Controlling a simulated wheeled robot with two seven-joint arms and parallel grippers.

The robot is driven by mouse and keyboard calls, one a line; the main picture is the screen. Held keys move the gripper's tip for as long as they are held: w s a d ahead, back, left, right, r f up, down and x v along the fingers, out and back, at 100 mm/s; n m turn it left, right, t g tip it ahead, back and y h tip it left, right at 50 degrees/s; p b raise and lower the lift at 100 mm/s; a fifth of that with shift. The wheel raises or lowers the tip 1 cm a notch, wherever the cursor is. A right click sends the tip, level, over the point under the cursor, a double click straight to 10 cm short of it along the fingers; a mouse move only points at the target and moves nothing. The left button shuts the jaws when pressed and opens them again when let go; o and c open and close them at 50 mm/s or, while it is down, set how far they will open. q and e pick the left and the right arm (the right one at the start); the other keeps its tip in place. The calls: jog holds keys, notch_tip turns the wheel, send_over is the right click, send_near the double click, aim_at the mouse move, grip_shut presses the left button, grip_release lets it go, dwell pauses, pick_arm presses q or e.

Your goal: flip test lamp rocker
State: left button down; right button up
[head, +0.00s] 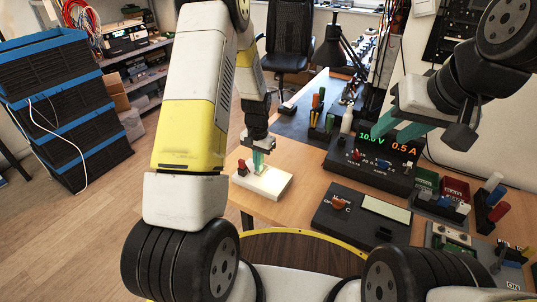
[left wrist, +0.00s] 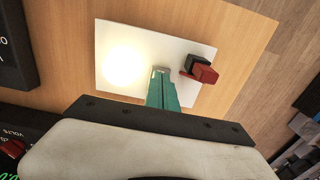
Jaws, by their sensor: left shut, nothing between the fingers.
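The white test lamp board (head: 272,184) lies on the near left corner of the wooden table. In the left wrist view its lamp (left wrist: 123,65) glows bright on the board (left wrist: 194,42). A red and black raised part (left wrist: 200,71) stands beside my fingers; it also shows in the head view (head: 241,168). My left gripper (head: 257,163) is shut and empty, pointing down at the board between lamp and red part. In the left wrist view its teal fingers (left wrist: 160,78) end at a small greyish piece; I cannot tell whether this is the rocker. My right gripper (head: 393,127) looks open and empty.
A power supply (head: 368,172) reading 10.0 V and 0.5 A stands below my right gripper. A dark panel with an orange knob (head: 340,202) lies in front of it. Several tools and small bins fill the right side. Bare wood surrounds the board.

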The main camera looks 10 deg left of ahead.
pick_arm(q)
notch_tip(320, 180, up, 6)
dwell(0.6)
jog(key=shift+r, duration=0.15)
jog(key=s+r+n+t, duration=0.1)
jog(key=s+r, duration=0.2)
jog(key=r, duration=0.4)
jog(key=s+d+r+t+h, duration=0.1)
jog(key=s+r, duration=0.2)
jog(key=r, duration=0.3)
jog(key=s+r+n+t, duration=0.1)
jog(key=s+r, duration=0.2)
jog(key=r, duration=0.4)
jog(key=s+r+t, duration=0.1)
jog(key=s+r, duration=0.3)
jog(key=s, duration=0.3)
jog(key=s+d+r+n+t+h, duration=0.1)
jog(key=s+r, duration=0.3)
jog(key=s, duration=0.4)
jog(key=shift+s+t, duration=0.2)
jog(key=shift+t, duration=0.4)
